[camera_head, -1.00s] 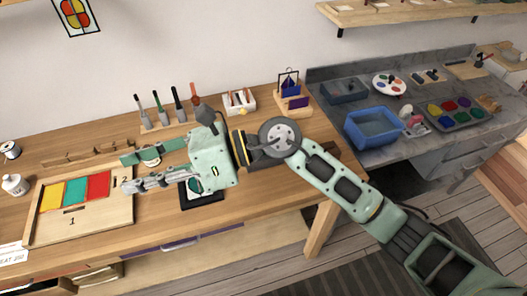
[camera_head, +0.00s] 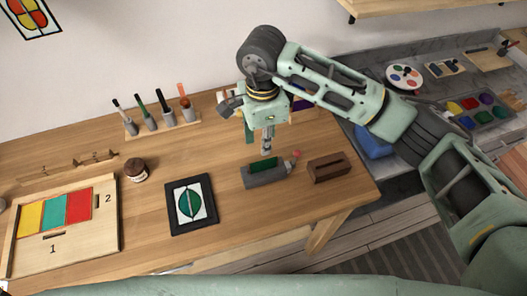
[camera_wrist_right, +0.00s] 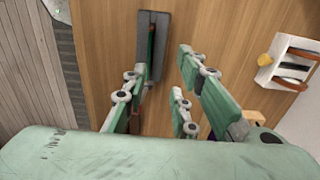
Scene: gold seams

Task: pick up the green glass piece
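A green glass piece (camera_head: 263,165) stands in the slot of a grey block holder (camera_head: 266,178) on the wooden table. Only its upper part shows. In the right wrist view, the holder (camera_wrist_right: 143,25) lies past the fingertips, with a dark green edge in its slot. My right gripper (camera_head: 259,144) points down just above and behind the holder in the head view. Its fingers (camera_wrist_right: 165,62) are apart, with nothing between them. A green pane (camera_head: 54,213) also lies between yellow and red panes in the wooden tray (camera_head: 98,240). My left gripper is not in view.
A dark frame (camera_head: 178,228) with a green leaf design lies left of the holder. A brown slotted block (camera_head: 328,167) sits to its right. A brown jar (camera_head: 135,170) and a tool rack (camera_head: 165,129) stand further left. A white rack (camera_wrist_right: 290,62) shows in the wrist view.

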